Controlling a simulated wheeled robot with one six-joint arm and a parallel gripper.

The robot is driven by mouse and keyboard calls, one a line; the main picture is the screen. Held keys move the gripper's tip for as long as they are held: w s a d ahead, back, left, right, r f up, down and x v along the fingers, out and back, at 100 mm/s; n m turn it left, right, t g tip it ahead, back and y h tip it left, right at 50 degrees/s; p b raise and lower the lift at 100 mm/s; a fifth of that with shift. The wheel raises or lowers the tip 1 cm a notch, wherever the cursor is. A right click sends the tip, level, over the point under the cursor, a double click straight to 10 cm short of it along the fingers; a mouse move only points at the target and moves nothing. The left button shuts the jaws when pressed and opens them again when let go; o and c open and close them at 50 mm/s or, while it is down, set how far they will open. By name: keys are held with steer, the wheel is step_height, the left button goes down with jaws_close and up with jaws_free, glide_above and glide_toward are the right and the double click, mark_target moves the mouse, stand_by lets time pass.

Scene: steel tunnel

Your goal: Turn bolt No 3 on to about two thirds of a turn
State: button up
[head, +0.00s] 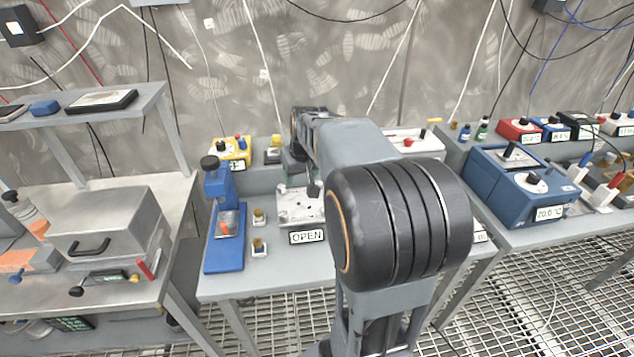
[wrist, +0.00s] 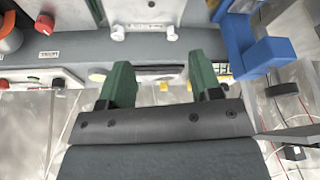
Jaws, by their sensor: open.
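A pale metal plate (head: 298,207) with small knobs or bolt heads lies on the middle bench, left of my arm. An "OPEN" label (head: 308,237) stands at its front. My arm hides the plate's right part. I cannot tell which head is bolt No 3. In the wrist view, a pale block (wrist: 145,10) at the top edge has two white round posts (wrist: 117,33) and a small label between them; I cannot tell if this is the same plate. My gripper (wrist: 160,82) has green fingers, spread apart with nothing between them.
A blue press-like stand (head: 224,225) stands left of the plate; it is also at right in the wrist view (wrist: 262,52). Two small brass-topped pieces (head: 259,217) lie between. A yellow box (head: 232,152) is behind. A blue instrument (head: 520,187) sits on the right bench.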

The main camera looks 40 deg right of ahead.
steer(key=m, duration=0.1)
glide_toward(318, 182)
steer(key=shift+h, duration=0.3)
steer(key=x, duration=0.9)
steer(key=shift+a+f, duration=0.2)
steer(key=shift+c, duration=0.2)
steer(key=c, duration=0.9)
steer(key=shift+p, duration=0.3)
